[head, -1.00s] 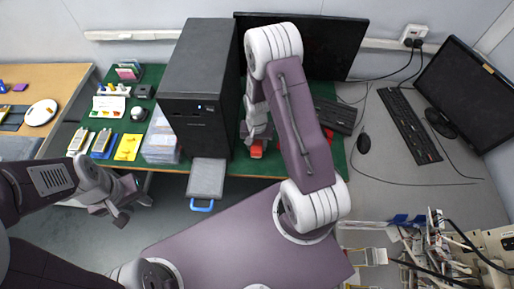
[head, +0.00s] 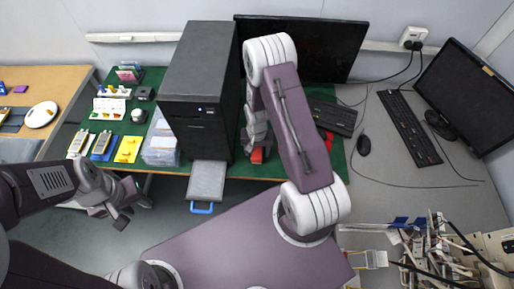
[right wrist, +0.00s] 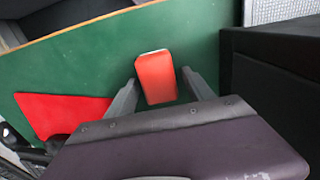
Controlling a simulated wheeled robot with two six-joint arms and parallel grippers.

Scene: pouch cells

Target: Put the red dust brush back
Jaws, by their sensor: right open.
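The red dust brush (right wrist: 155,77) appears as a red-orange block with a pale end, on the green mat (right wrist: 75,65). It also shows in the head view (head: 257,156), just in front of my right gripper (head: 256,143), partly hidden by it. In the right wrist view my right gripper (right wrist: 158,92) is open, with one finger on each side of the brush; I cannot tell whether they touch it. A flat red patch (right wrist: 68,115) lies on the mat to the left. My left gripper (head: 128,211) is open and empty, in front of the table at the left.
A black computer tower (head: 196,125) stands left of the brush; it is the dark block at right in the wrist view. A monitor (head: 335,50) and keyboard (head: 335,116) are behind my right arm. Yellow cards (head: 129,149) and clear boxes (head: 160,152) lie left of the tower.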

